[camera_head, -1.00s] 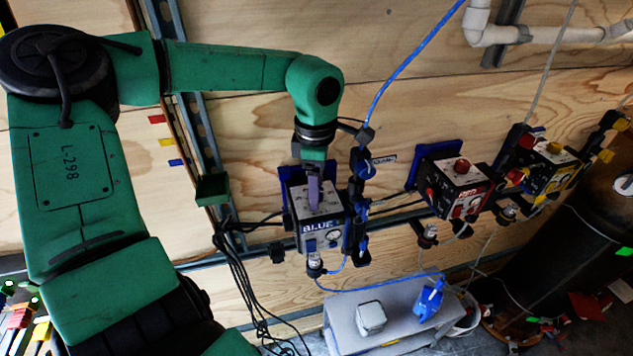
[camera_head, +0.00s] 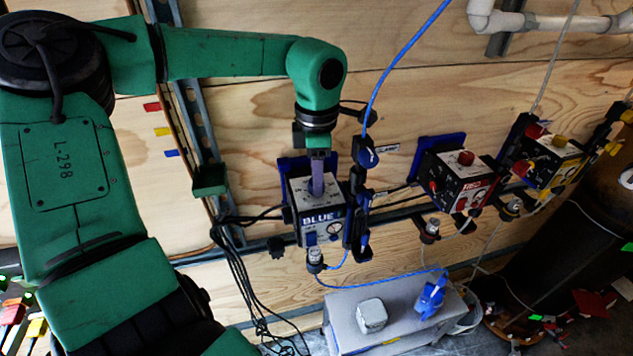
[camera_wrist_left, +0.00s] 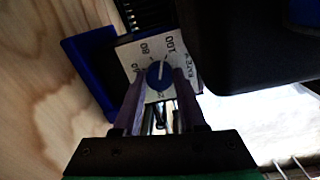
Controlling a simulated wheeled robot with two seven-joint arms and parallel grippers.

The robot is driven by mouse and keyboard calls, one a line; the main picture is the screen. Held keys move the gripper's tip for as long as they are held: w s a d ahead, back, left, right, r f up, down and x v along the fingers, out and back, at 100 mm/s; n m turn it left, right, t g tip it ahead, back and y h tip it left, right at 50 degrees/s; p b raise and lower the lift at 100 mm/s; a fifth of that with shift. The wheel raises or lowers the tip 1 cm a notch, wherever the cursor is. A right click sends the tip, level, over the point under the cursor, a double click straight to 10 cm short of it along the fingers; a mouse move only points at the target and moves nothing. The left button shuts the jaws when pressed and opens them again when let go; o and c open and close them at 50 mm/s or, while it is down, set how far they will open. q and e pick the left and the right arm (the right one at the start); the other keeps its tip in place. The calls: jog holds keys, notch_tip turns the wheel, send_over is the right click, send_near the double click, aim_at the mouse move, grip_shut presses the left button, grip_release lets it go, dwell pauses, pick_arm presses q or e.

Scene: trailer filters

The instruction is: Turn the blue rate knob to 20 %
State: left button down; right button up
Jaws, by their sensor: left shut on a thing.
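The blue-labelled control box (camera_head: 322,226) is mounted on the plywood wall, with its dial plate facing up. My left gripper (camera_head: 317,192) reaches down onto this plate from above, and its purple fingers hide the knob in the head view. In the left wrist view the blue rate knob (camera_wrist_left: 158,76) sits between the fingers of my left gripper (camera_wrist_left: 158,84), which is shut on it. The plate around the knob shows 80, 100 and RATE %. A white mark on the knob seems to point between 80 and 100, but it is small and dim. My right gripper is not in view.
A blue hose and blue-black fittings (camera_head: 358,205) stand right beside the box. A red box (camera_head: 462,185) and a yellow box (camera_head: 548,163) are further right. Black cables (camera_head: 235,270) hang at lower left. A grey case (camera_head: 345,330) lies below.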

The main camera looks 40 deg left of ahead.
pick_arm(q)
jog(key=n+b, duration=0.2)
jog(key=n, duration=0.1)
jog(key=shift+f+n+b, duration=0.2)
jog(key=shift+n+b, duration=0.1)
jog(key=n+b, duration=0.2)
jog(key=n, duration=0.2)
jog(key=shift+w+r+n, duration=0.1)
jog(key=shift+n, duration=0.2)
jog(key=n+b, duration=0.1)
jog(key=n, duration=0.3)
jog(key=shift+b, duration=0.4)
jog(key=n+b, duration=0.1)
jog(key=n, duration=0.4)
jog(key=shift+r+n, duration=0.1)
jog(key=shift+n, duration=0.3)
jog(key=n+b, duration=0.1)
jog(key=n, duration=0.3)
jog(key=shift+a+n+g, duration=0.1)
jog(key=shift+n+g, duration=0.2)
jog(key=n, duration=1.4)
jog(key=shift+n+h+b, duration=0.3)
jog(key=shift+n+b, duration=0.05)
jog(key=shift+n, duration=0.05)
